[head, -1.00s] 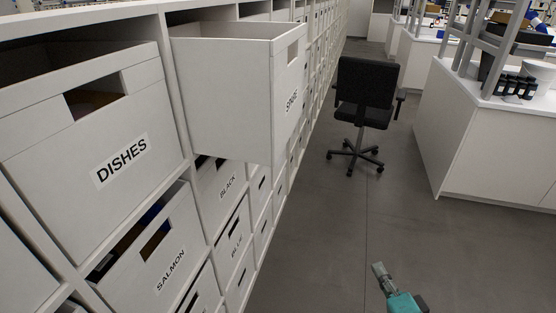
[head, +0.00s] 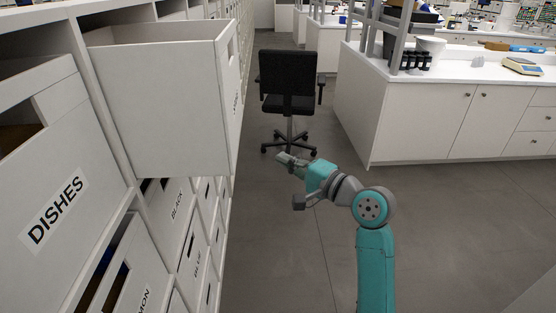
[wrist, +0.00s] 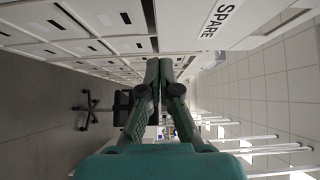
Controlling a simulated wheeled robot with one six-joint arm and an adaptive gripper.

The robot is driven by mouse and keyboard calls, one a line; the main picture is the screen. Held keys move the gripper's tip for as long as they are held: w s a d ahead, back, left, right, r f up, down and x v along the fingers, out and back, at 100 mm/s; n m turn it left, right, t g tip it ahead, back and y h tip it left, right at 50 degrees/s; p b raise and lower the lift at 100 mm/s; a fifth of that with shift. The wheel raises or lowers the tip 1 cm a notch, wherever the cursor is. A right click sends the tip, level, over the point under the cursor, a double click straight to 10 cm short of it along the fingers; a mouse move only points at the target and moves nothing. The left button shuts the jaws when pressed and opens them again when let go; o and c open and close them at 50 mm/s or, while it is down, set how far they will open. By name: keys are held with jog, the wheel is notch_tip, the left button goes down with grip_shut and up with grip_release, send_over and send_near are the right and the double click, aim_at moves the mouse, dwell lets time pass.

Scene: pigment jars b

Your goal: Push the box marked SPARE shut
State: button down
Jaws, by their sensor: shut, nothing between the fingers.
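The white box marked SPARE (head: 165,95) is pulled far out of the shelf in the head view, its front face turned to the aisle. In the wrist view the SPARE box (wrist: 255,18) shows at the top, its label readable. My gripper (head: 283,157) is in the aisle to the right of the box's front, apart from it and near the height of its lower edge in the picture. In the wrist view my gripper (wrist: 160,66) has its fingers together and empty. The inside of the box is mostly hidden.
The DISHES box (head: 60,190) stands at the left, with the BLACK box (head: 172,210) and others below. A black office chair (head: 288,85) stands in the aisle beyond my gripper. A white lab bench (head: 420,110) is at the right.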

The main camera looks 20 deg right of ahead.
jog(key=w+a, duration=0.7)
jog(key=w, duration=0.1)
dwell(0.4)
jog(key=w+a, duration=0.2)
jog(key=a, duration=0.4)
jog(key=w+a, duration=0.2)
jog(key=a, duration=0.4)
jog(key=w+a, duration=0.1)
jog(key=a, duration=0.5)
jog(key=shift+w+a, duration=0.1)
jog(key=shift+w, duration=0.3)
